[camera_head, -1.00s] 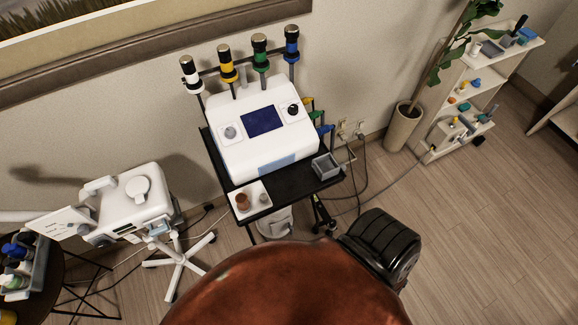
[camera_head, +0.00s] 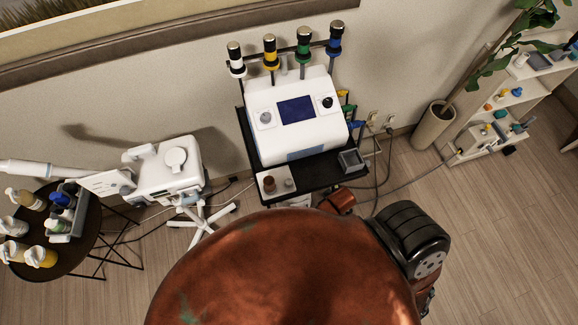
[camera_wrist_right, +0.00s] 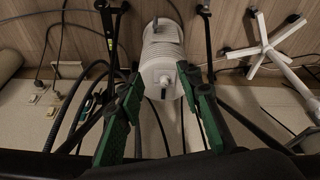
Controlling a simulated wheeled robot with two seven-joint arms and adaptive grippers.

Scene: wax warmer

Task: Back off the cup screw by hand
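A white ribbed canister (camera_wrist_right: 162,50) lies straight ahead in the right wrist view, with a small pale fitting (camera_wrist_right: 165,80) on its near end. I cannot tell whether that fitting is the cup screw. My right gripper (camera_wrist_right: 161,88) is open and empty, its green-padded fingers spread to either side of the canister's near end, apparently short of it. In the head view, a white console (camera_head: 297,115) with a blue screen stands on a black cart (camera_head: 322,178). A brown cup (camera_head: 270,184) sits on a white tray at its front. My left gripper is out of view.
A grey bin (camera_head: 351,160) sits on the cart's right corner. Dark cables (camera_wrist_right: 92,75) and thin posts hang close around my right fingers. A white device on a wheeled stand (camera_head: 168,170) and a round table of bottles (camera_head: 75,250) are left. A potted plant (camera_head: 433,125) stands right.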

